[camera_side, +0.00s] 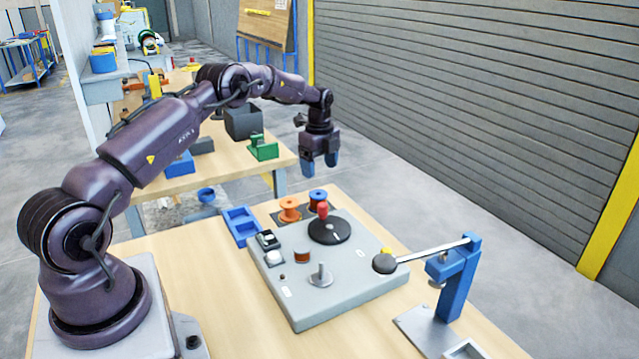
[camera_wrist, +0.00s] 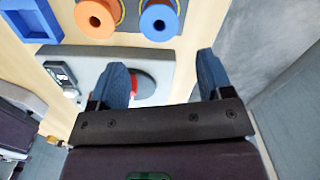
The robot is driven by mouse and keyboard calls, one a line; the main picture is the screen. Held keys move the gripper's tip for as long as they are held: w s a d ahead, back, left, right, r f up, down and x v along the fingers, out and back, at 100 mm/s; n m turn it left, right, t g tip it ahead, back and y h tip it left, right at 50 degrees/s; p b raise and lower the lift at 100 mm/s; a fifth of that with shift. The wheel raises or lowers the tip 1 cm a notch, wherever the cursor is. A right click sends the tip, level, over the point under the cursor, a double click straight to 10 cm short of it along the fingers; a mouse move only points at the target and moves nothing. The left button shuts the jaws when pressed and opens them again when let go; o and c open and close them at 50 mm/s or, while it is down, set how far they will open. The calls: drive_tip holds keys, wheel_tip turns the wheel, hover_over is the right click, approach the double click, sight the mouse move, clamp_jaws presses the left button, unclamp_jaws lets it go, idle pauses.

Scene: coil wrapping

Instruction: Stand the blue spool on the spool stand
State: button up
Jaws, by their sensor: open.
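The blue spool (camera_side: 318,195) stands upright at the back of the table on a dark mat, its body wound with dark reddish wire. A metal peg on a round base (camera_side: 320,276), which looks like the spool stand, sits empty at the front of the grey base unit. My gripper (camera_side: 320,163) is open and empty, pointing down above and behind the blue spool. In the wrist view my gripper (camera_wrist: 162,64) has its blue fingers spread apart, with nothing between them.
An orange spool (camera_side: 289,211) stands close left of the blue one. The grey base unit (camera_side: 345,295) carries a black disc with a red knob (camera_side: 323,210). A blue post (camera_side: 455,280) holds an arm reaching over its right side. A blue tray (camera_side: 241,224) lies left.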

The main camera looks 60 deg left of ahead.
drive_tip(key=s+d+r+n+t+y, duration=0.1)
drive_tip(key=s+d+r+n, duration=0.2)
drive_tip(key=d+r, duration=0.65)
drive_tip(key=s+d+r+n+t, duration=0.1)
drive_tip(key=s+d+r+n, duration=0.35)
drive_tip(key=r, duration=0.85)
drive_tip(key=s+d+r+n+t, duration=0.25)
drive_tip(key=s+d+r, duration=0.25)
drive_tip(key=s+d, duration=0.6)
drive_tip(key=s+d+f+n, duration=0.2)
drive_tip(key=s, duration=0.3)
drive_tip(key=s+d+f+n+t+h, duration=0.1)
drive_tip(key=s+d+f+n, duration=0.1)
drive_tip(key=s, duration=0.4)
drive_tip(key=shift+n, duration=0.5)
drive_tip(key=shift+s, duration=0.1)
drive_tip(key=shift+c, duration=0.2)
